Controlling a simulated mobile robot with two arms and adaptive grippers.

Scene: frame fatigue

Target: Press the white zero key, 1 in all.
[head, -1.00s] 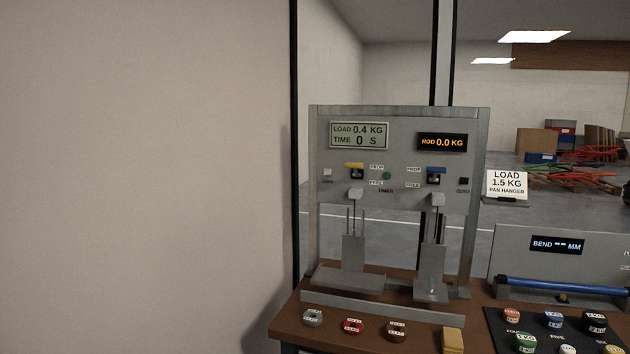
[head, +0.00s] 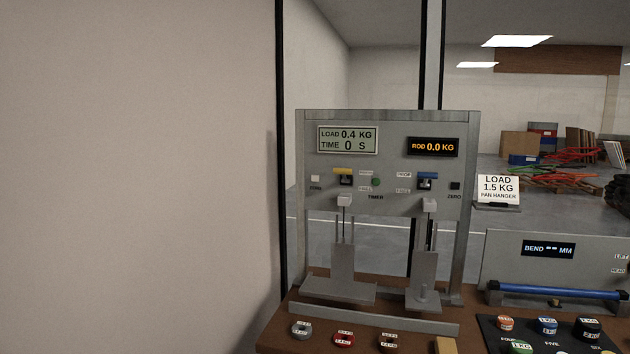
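The white zero key (head: 315,179) is a small pale square on the left of the grey panel (head: 390,187), below the load display (head: 347,140). A small label sits under it. The load display reads LOAD 0.4 KG and TIME 0 S. A black key (head: 455,185) labelled ZERO is on the panel's right side, below the orange rod display (head: 433,147), which reads ROD 0.0 KG. Neither of my grippers shows in the head view, and nothing is touching the white key.
Weights, such as a red one (head: 343,340), lie on the brown bench. A bend rig (head: 555,265) stands right. A plain wall fills the left.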

